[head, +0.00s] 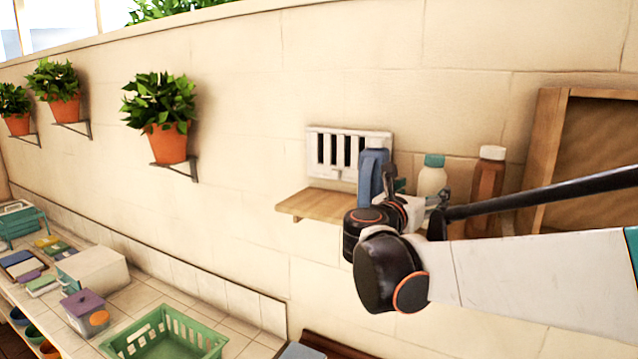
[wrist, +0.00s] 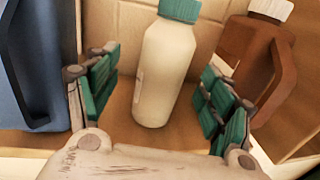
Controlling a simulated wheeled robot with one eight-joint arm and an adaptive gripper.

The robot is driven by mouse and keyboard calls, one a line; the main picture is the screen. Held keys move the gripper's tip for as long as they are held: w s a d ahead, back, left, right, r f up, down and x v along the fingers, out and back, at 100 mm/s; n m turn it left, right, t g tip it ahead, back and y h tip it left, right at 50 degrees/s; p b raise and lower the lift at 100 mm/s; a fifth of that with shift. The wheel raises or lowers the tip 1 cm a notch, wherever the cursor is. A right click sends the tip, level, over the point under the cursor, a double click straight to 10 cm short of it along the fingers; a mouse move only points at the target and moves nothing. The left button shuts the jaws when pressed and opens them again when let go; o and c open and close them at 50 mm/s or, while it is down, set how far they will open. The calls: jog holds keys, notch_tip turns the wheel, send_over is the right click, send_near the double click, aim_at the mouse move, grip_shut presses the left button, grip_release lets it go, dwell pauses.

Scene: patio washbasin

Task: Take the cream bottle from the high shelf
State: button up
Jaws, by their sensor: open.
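The cream bottle (head: 432,177) has a teal cap and stands upright on the wooden high shelf (head: 312,204). In the head view its lower part is hidden behind my arm. In the wrist view the cream bottle (wrist: 165,68) stands between the spread fingers of my gripper (wrist: 160,100). The green finger pads are on either side of it, with a gap to each side. My gripper is open and holds nothing. In the head view my gripper (head: 412,195) is at the shelf, partly hidden by my own wrist.
A blue bottle (head: 372,172) stands close left of my gripper, and a brown bottle (head: 487,180) with a white cap stands close right. A white vent grille (head: 335,150) is on the wall behind. A wooden frame (head: 545,140) is at right. A green crate (head: 165,338) sits below.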

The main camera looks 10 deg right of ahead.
aim_at(427, 191)
jog(key=shift+w+d, duration=0.3)
jog(key=shift+d, duration=0.1)
jog(key=p+x, duration=0.1)
jog(key=x, duration=0.3)
jog(key=shift+w+d+p, duration=0.15)
jog(key=shift+d+p, duration=0.15)
jog(key=shift+p, duration=0.05)
jog(key=shift+a+r, duration=0.1)
jog(key=shift+c, duration=0.9)
jog(key=c, duration=1.3)
